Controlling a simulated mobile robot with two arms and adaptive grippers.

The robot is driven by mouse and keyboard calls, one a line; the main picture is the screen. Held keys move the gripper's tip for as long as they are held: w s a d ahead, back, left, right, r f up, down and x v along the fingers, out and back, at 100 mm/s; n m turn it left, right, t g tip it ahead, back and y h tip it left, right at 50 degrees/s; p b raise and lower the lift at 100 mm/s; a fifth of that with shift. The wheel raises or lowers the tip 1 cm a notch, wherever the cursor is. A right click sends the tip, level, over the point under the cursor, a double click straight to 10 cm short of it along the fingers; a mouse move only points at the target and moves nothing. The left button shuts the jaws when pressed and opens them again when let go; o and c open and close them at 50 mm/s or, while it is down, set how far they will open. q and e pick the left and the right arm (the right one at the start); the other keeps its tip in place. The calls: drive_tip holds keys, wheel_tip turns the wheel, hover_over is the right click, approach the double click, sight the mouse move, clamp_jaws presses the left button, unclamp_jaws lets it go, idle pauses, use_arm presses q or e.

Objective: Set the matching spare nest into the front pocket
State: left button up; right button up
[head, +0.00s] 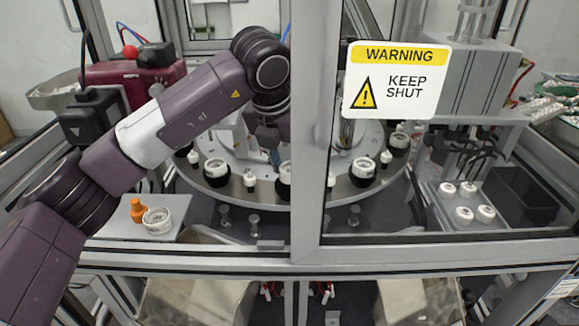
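My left arm reaches in from the left through the open side of the cell. Its dark gripper (264,136) hangs over the round dial (235,200), behind its front edge; its fingers are too dark and small to read. Black nests with white rings sit around the dial: one at front left (216,172), one at front right (363,172). Another at the front middle (284,174) is partly hidden by the door frame. Which is the front pocket, and whether it is empty, I cannot tell. Several white round parts (464,214) sit on a right-hand tray, possibly spares. My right gripper is out of view.
A door with a warning sign (396,80) covers the right half; its upright frame (308,150) stands close beside my gripper. A left shelf (120,222) holds a clear-white ring (157,220) and an orange piece (138,210). A black bin (520,196) stands at right.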

sight(288, 174)
use_arm(q)
drive_tip(key=shift+f, duration=0.6)
drive_tip(key=shift+a+f, duration=0.2)
drive_tip(key=shift+d+f+b, duration=0.15)
drive_tip(key=shift+f+b, duration=0.2)
drive_tip(key=shift+s+f+b, duration=0.1)
drive_tip(key=shift+f+b, duration=0.2)
drive_tip(key=shift+b, duration=0.05)
drive_tip(key=o, duration=0.9)
drive_tip(key=shift+c, duration=0.2)
drive_tip(key=o, duration=0.3)
drive_tip(key=shift+f, duration=0.2)
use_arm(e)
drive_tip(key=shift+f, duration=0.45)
use_arm(q)
drive_tip(key=shift+r, duration=0.15)
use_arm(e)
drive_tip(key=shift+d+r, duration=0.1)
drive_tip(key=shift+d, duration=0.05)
